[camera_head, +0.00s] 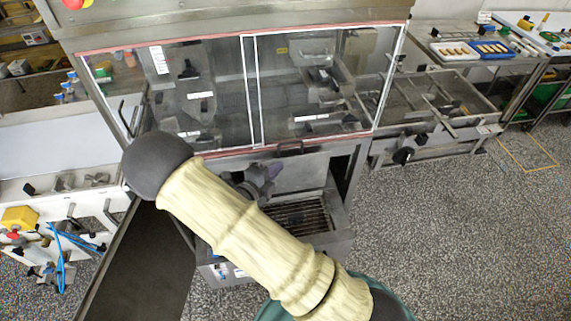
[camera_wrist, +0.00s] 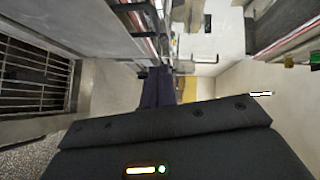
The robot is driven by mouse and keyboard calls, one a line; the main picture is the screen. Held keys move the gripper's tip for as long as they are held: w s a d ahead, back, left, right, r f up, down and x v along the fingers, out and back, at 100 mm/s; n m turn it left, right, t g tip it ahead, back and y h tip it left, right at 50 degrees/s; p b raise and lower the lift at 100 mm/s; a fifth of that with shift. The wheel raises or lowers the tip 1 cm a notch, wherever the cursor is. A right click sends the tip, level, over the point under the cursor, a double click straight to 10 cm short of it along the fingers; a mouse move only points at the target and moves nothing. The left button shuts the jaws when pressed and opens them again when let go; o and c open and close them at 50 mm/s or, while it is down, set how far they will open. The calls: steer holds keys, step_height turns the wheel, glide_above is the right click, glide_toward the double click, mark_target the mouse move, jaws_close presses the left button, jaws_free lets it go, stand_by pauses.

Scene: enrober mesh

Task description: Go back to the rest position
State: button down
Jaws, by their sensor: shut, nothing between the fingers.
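My gripper (camera_wrist: 159,72) shows in the wrist view as two dark fingers close together, shut and empty. In the head view my arm in a pale cover crosses the middle of the picture and hides part of the machine. The gripper end (camera_head: 272,170) is partly hidden behind it, in front of the machine's lower opening. The enrober (camera_head: 225,90) is a steel machine with clear doors framed in red and white. Its wire mesh (camera_head: 300,215) lies in the open lower bay. The mesh also shows at the left of the wrist view (camera_wrist: 30,75).
A steel unit with a tray (camera_head: 430,100) stands to the right of the machine. Farther right a table carries a white tray and a blue tray (camera_head: 490,48) of food pieces. A white bench with a yellow box (camera_head: 20,217) is at left. The speckled floor at right is clear.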

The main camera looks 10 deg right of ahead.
steer(key=v, duration=0.2)
steer(key=shift+s+a+r, duration=0.1)
steer(key=shift+s+a, duration=0.05)
steer(key=shift+a, duration=0.05)
steer(key=shift+d, duration=0.1)
steer(key=s+d+r+m+g+y, duration=0.25)
steer(key=s+d+m+g, duration=0.85)
steer(key=m, duration=1)
steer(key=s+a+r+m+t+y, duration=0.1)
steer(key=s+r+m+y, duration=0.1)
steer(key=m, duration=1.1)
steer(key=s+a+r+m+t+y, duration=0.1)
steer(key=r+m+y, duration=0.4)
steer(key=m, duration=0.7)
steer(key=shift+s+a+r+m+y, duration=0.3)
steer(key=shift+s+a+m+y, duration=0.1)
steer(key=shift+s+y, duration=0.55)
